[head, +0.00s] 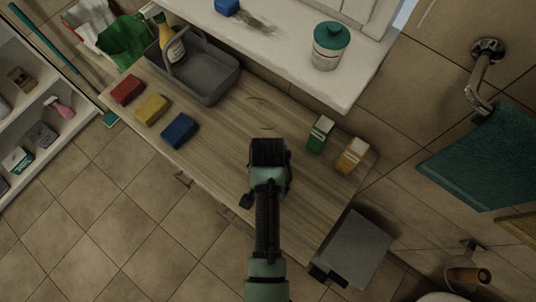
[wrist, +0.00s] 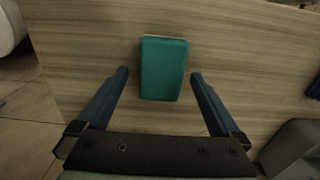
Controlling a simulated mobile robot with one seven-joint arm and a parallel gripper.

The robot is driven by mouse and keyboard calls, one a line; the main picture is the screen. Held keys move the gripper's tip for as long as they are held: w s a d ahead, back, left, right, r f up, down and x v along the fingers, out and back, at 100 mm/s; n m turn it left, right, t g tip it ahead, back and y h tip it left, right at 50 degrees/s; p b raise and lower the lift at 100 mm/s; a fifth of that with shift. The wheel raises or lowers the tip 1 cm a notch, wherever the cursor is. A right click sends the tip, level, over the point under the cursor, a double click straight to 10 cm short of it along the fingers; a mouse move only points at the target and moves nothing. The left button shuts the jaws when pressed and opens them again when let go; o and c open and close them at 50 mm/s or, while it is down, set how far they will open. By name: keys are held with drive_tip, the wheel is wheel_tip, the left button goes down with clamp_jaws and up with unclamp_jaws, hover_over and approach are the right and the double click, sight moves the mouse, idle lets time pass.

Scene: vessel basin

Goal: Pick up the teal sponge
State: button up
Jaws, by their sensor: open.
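The teal sponge (wrist: 163,68) lies on the wooden counter, with a pale edge along its far side in the wrist view. My gripper (wrist: 160,74) is open, one finger on each side of the sponge in that view, with gaps between sponge and fingers. I cannot tell how high the fingertips are above the counter. In the head view my gripper (head: 267,152) is over the middle of the counter, and the sponge is not visible there; the gripper seems to cover it.
Red (head: 126,90), yellow (head: 151,108) and blue (head: 179,130) blocks lie at left by a grey caddy (head: 222,88). A green-and-white carton (head: 319,134) and a yellow-and-white one (head: 353,155) stand right. A white ledge (head: 285,62) runs behind. A grey box (head: 355,248) is near the right end.

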drive_tip(key=shift+a+f, duration=0.1)
drive_tip(key=shift+f, duration=1.45)
drive_tip(key=c, duration=1.4)
wheel_tip(320, 180, up, 10)
drive_tip(key=shift+w+b, duration=0.1)
drive_tip(key=shift+b, duration=0.2)
drive_tip(key=shift+w+d+r+n+b, duration=0.15)
drive_tip(key=shift+w+n+b, duration=0.25)
drive_tip(key=shift+n, duration=0.8)
drive_tip(key=shift+w+d+r+n+b, duration=0.15)
drive_tip(key=shift+w+n+b, duration=0.3)
drive_tip(key=shift+n, duration=0.75)
drive_tip(key=shift+w+d+r+n+b, duration=0.1)
drive_tip(key=shift+w+r+n+b, duration=0.25)
drive_tip(key=shift+n, duration=0.85)
